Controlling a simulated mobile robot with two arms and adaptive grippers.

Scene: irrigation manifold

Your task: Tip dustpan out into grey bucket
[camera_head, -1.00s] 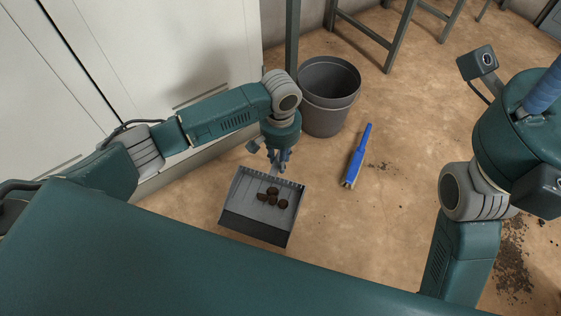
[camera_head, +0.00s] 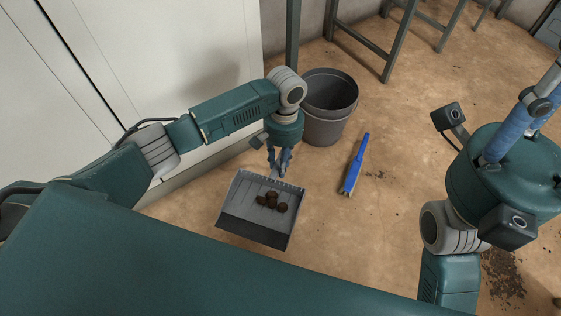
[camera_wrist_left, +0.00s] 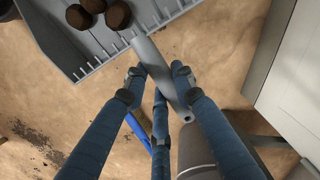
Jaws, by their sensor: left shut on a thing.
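The grey dustpan (camera_head: 233,205) is in the middle of the head view, open side toward the bottom, with several brown clods (camera_head: 271,201) on it. My left gripper (camera_head: 279,165) is shut on its handle; in the left wrist view the fingers (camera_wrist_left: 158,82) close around the grey handle (camera_wrist_left: 152,58). The pan looks roughly level, and how high it is above the floor is hard to tell. The grey bucket (camera_head: 326,126) stands upright behind and right of the pan, beside my left wrist. My right gripper (camera_head: 520,120) is at the right edge, its fingertips unclear.
A blue brush (camera_head: 356,166) lies on the floor right of the dustpan. Dark soil (camera_head: 503,275) is scattered at the lower right. A white cabinet (camera_head: 160,70) stands at the left, and green frame legs (camera_head: 362,50) stand behind the bucket. Floor between brush and right arm is mostly clear.

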